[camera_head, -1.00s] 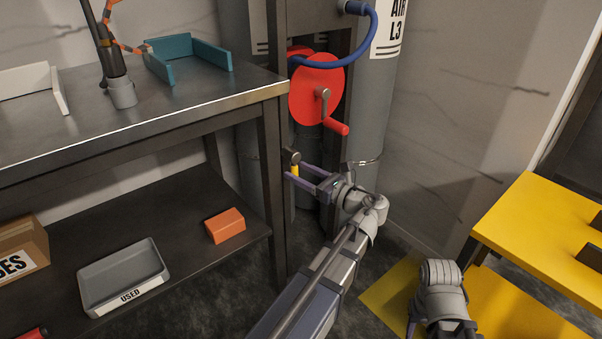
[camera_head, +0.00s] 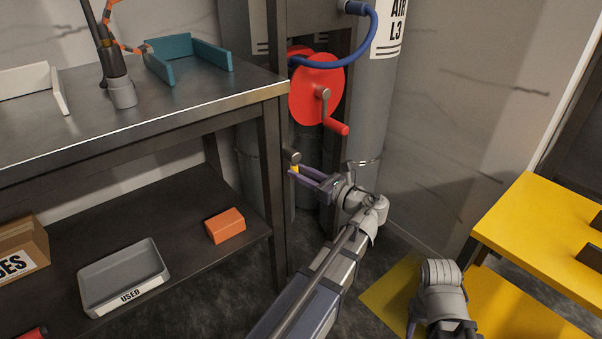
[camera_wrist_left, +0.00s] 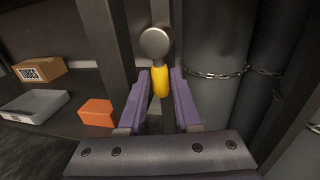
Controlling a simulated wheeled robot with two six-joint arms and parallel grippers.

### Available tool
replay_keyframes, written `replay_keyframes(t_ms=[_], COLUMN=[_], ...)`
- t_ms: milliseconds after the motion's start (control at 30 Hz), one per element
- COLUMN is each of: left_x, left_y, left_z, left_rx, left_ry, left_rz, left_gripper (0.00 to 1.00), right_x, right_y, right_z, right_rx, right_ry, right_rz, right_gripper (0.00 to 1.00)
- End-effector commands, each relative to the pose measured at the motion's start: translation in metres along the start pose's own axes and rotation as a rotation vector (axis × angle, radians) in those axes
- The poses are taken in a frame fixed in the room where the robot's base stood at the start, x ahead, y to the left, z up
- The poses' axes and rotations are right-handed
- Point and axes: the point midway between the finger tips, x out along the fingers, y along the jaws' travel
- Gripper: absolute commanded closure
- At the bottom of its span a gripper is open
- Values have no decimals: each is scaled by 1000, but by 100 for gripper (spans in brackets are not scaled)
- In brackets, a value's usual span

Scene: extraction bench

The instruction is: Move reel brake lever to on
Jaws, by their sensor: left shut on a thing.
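The brake lever has a yellow handle (camera_wrist_left: 161,82) hanging down from a round grey pivot (camera_wrist_left: 155,42) in the left wrist view. In the head view its pivot (camera_head: 292,157) shows below the red reel (camera_head: 316,89), beside the bench leg. My left gripper (camera_head: 299,173) is shut on the yellow handle, with one purple finger on each side. Most of the handle is hidden by the fingers in the head view. My right arm's end (camera_head: 441,300) is at the bottom right of the head view, and its fingers do not show clearly.
A steel bench (camera_head: 148,110) stands at left, its leg close beside the lever. A red crank handle (camera_head: 336,126) juts out above my left gripper. Chained grey cylinders (camera_wrist_left: 212,85) stand behind. A yellow platform (camera_head: 545,225) is at right.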

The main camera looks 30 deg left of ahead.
Motion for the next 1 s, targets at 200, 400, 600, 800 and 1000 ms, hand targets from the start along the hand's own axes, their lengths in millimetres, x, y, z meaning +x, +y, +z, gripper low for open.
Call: replay_keyframes(t_ms=[200,400,600,800,1000], left_x=[-1,-2,-3,-4,-5], left_y=[-3,-10,-16,-22,-26], left_z=[2,5,8,12,16], left_rx=[-65,-207,-387,-556,-696], left_ry=[14,43,78,112,138], left_rz=[0,0,0,-1,-1], left_gripper=[100,100,100,100,100], right_x=[-5,-14,-25,-35,-43], right_y=[0,1,2,4,4], right_z=[0,1,1,2,2], right_rx=[0,0,0,0,0], right_ry=[0,0,0,-1,-1], right_rz=[0,0,0,0,0], right_gripper=[50,50,50,50,50])
